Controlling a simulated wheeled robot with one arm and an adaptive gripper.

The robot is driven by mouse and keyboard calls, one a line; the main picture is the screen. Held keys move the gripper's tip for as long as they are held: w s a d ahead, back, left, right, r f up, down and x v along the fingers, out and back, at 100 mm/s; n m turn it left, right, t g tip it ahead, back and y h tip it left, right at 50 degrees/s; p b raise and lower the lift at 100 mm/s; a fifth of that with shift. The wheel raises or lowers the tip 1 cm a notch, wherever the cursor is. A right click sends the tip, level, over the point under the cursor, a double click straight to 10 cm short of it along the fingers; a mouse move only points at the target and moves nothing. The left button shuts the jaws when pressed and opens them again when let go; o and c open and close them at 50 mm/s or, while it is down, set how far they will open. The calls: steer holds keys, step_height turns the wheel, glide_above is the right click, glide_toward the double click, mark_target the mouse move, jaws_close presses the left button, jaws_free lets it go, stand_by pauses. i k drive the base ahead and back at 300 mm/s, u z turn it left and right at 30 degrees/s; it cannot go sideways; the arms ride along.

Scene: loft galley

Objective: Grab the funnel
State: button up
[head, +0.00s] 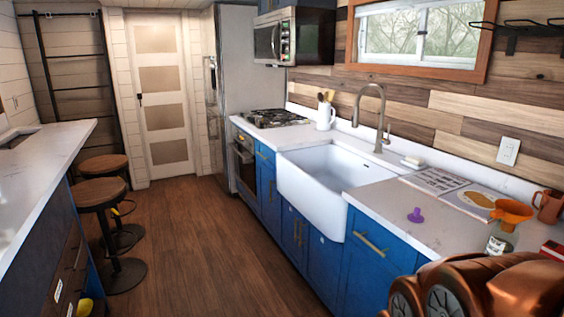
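An orange funnel-shaped piece (511,212) is on the right part of the counter, wide end up, over a clear jar (500,243) with a pale label. I cannot tell whether its spout sits in the jar's mouth. A small purple piece (416,215), which also looks like a small funnel with its narrow end up, stands alone on the white counter, right of the sink. My gripper is not in view.
A white sink (325,185) with a tall tap (375,112) is left of the purple piece. An open book (455,192) lies behind it. A brown mug (548,206) stands at right. A glossy brown rounded object (490,288) fills the lower right. The wooden floor (195,255) is clear.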

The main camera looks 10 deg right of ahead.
mark_target(511, 212)
steer(key=z, duration=0.85)
steer(key=k, duration=0.45)
steer(key=z, duration=0.45)
steer(key=i, duration=0.5)
steer(key=u, duration=0.25)
steer(key=k, duration=0.5)
steer(key=u, duration=1.2)
steer(key=i, duration=0.95)
steer(key=z, duration=0.15)
